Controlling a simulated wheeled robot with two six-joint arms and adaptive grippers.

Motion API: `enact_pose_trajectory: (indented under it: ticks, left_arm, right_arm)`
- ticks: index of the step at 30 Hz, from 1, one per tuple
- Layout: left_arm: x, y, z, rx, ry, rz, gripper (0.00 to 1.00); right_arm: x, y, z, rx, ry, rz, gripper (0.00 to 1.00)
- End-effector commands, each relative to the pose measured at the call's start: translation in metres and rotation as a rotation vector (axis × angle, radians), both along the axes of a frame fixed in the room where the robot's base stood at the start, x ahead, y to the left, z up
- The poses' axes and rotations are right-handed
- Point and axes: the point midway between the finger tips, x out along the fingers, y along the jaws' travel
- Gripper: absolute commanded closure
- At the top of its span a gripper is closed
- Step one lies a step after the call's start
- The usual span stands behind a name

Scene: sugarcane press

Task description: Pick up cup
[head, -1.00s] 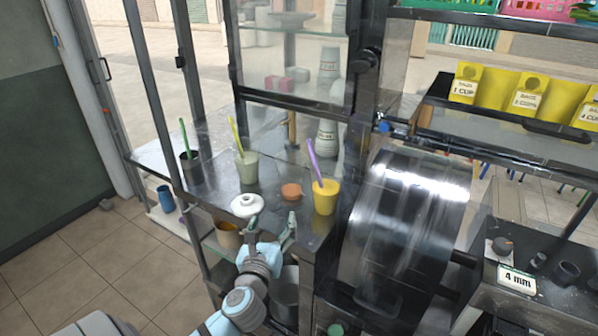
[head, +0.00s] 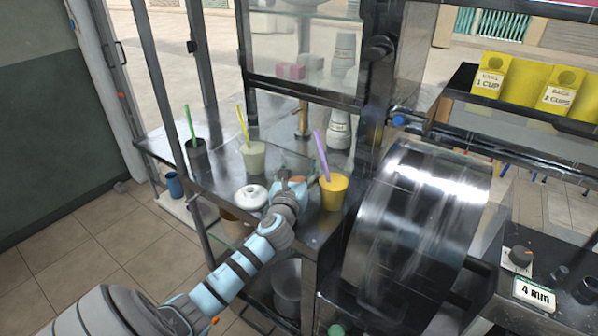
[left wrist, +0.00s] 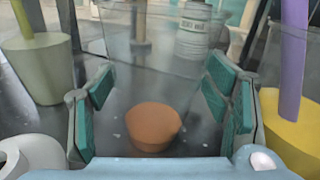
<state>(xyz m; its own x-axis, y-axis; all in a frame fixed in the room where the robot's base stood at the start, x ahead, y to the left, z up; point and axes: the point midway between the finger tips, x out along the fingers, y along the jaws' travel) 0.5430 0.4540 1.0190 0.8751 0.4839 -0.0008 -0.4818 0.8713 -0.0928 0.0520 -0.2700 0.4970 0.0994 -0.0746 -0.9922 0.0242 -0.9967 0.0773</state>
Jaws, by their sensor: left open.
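My left gripper (head: 290,181) is open and low over the metal counter. A small round orange-brown object (left wrist: 153,124) lies between its two fingers in the left wrist view, apart from both pads; the gripper partly hides it in the head view. A yellow cup (head: 333,191) with a purple straw stands just right of the gripper. A pale green cup (head: 254,156) with a yellow straw stands behind it to the left. A dark cup (head: 197,155) with a green straw stands farther left. My right gripper is not in view.
A white ring-shaped object (head: 250,196) sits close to the left of the gripper. A glass-fronted cabinet (head: 290,90) with a white bottle stands behind the cups. A large metal drum (head: 415,230) is on the right. A blue cup (head: 175,185) stands low at the left.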

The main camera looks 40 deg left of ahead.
Motion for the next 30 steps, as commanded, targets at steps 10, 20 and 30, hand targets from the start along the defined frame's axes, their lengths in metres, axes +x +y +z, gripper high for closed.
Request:
enact_pose_trajectory:
  ticks: [10, 20, 30]
  left_arm:
    - [0.019, 0.01, -0.001, 0.0, 0.0, -0.002, 0.31]
    - [0.019, 0.01, -0.001, -0.001, -0.001, -0.002, 0.69]
    - [0.019, 0.01, 0.005, 0.0, 0.0, -0.001, 0.69]
  right_arm:
    - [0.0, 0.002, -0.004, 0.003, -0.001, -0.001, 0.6]
    - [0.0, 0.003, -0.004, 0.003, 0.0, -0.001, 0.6]
    - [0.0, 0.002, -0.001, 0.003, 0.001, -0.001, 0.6]
